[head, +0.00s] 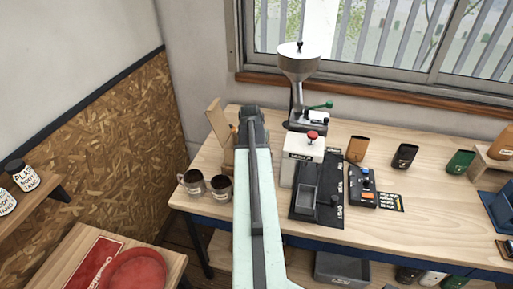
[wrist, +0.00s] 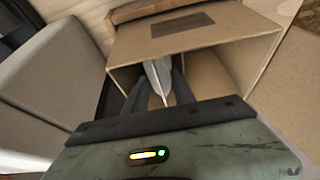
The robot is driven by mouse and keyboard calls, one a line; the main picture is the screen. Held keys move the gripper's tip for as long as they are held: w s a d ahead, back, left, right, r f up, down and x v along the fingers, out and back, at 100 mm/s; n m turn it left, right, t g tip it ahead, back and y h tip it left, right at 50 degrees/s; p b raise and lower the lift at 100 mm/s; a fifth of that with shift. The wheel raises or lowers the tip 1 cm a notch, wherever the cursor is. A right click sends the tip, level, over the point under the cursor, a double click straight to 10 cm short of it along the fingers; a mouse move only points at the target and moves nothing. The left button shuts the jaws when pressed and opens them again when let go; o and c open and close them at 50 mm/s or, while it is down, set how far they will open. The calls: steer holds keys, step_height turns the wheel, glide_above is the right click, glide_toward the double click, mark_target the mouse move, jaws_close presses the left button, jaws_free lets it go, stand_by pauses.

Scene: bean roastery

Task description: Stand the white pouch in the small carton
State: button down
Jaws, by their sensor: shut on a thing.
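The small carton (wrist: 215,28) lies open toward me in the wrist view, its cardboard walls around a dark inside. In the head view a tan part of the carton (head: 215,121) shows left of my arm; the rest is hidden behind the arm. My gripper (wrist: 160,88) is shut on the white pouch (wrist: 156,70), a thin pale shape between the dark fingers. The fingers and the pouch reach into the carton's opening. Whether the pouch touches the carton's floor or walls I cannot tell. In the head view my arm hides the fingers and the pouch.
A pale grey block (wrist: 45,95) stands close left of my gripper in the wrist view. In the head view a grinder (head: 298,65) and a white machine (head: 302,160) stand right of my arm. Two mugs (head: 220,187) stand at its left. Brown, black and green pouches (head: 405,156) stand farther right.

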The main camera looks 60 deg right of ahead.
steer(key=shift+f, duration=0.15)
steer(key=c, duration=0.9)
jaws_free()
steer(key=shift+c, duration=0.2)
